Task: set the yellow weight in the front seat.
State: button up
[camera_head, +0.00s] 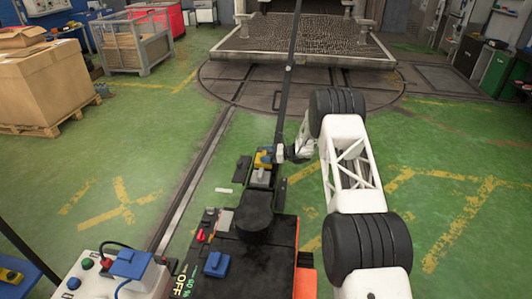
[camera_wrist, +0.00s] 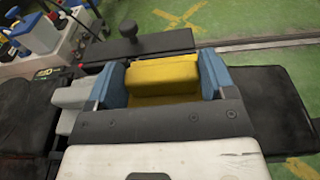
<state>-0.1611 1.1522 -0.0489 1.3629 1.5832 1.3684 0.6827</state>
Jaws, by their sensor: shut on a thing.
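The yellow weight (camera_wrist: 165,75) is between the two blue fingers of my gripper (camera_wrist: 162,82) in the wrist view, one finger at each side. My gripper is shut on it. In the head view the yellow weight (camera_head: 264,160) shows small at the end of my arm, above the dark narrow part of the machine. A grey block (camera_head: 261,174) is close on its near side; it also shows in the wrist view (camera_wrist: 75,95), left of the fingers. The dark bar of my gripper hides the weight's lower edge. I cannot tell whether the weight touches what is below, and no seat is clearly visible.
A black-topped machine (camera_head: 245,243) with a blue block (camera_head: 216,264) and a red piece stands in front. A control box (camera_head: 120,278) is at lower left. A dark flat plate (camera_wrist: 265,100) lies right of the fingers.

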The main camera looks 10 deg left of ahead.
jog(key=shift+f, duration=0.9)
jog(key=shift+f, duration=0.1)
jog(key=o, duration=1.6)
jog(key=shift+f, duration=0.15)
jog(key=shift+d+r, duration=0.25)
jog(key=shift+d, duration=0.3)
jog(key=d, duration=0.3)
jog(key=d+r, duration=0.1)
jog(key=d, duration=0.6)
jog(key=shift+w+d+r, duration=0.15)
jog(key=shift+d+r, duration=0.15)
jog(key=shift+d, duration=0.1)
jog(key=shift+r, duration=0.15)
